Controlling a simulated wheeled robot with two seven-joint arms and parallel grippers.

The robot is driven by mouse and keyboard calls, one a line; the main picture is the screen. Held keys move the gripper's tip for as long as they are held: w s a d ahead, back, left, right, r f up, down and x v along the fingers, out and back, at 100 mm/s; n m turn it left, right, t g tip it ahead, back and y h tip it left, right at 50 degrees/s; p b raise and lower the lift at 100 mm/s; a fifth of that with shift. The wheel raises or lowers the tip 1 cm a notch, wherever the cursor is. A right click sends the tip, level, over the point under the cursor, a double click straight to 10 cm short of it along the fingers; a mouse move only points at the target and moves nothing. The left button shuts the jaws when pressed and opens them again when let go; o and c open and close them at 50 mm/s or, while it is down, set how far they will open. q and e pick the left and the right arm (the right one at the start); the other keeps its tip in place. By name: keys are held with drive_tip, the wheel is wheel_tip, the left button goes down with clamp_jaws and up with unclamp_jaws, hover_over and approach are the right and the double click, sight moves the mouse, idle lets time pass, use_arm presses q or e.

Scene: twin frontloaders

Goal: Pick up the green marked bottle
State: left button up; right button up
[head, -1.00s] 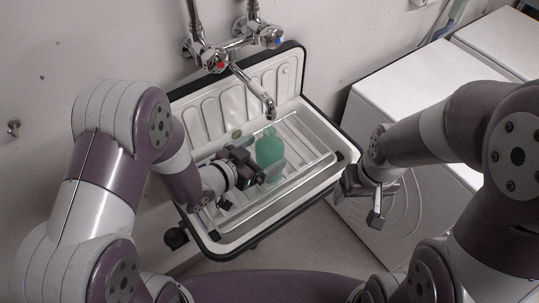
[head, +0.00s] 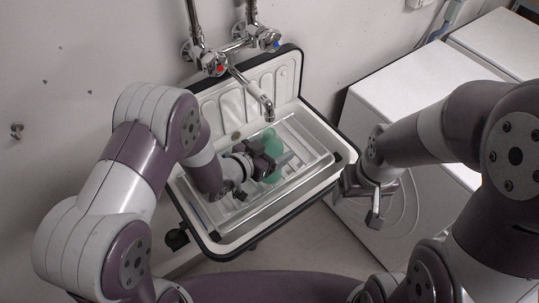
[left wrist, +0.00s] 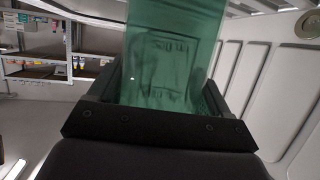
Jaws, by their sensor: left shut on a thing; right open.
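The green bottle (head: 271,144) stands in the white sink, partly hidden by my left gripper in the head view. My left gripper (head: 271,160) is around its body and shut on it. In the left wrist view the green bottle (left wrist: 170,60) fills the space between the fingers, with an embossed square panel on its side. Its base and top are out of that view. My right gripper (head: 374,203) is open and empty, in front of the white washing machine to the right of the sink.
The white sink (head: 225,243) has a dark rim and a ribbed floor. A chrome tap (head: 253,88) reaches over it from the wall, close behind the bottle. White front-loading machines (head: 400,95) stand to the right.

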sight(273, 140)
use_arm(q)
drive_tip(key=shift+r, duration=1.65)
drive_tip(key=s+a+b, duration=0.2)
drive_tip(key=s+a, duration=1)
drive_tip(key=s, duration=0.1)
drive_tip(key=shift+s+a, duration=0.15)
drive_tip(key=shift+r, duration=0.15)
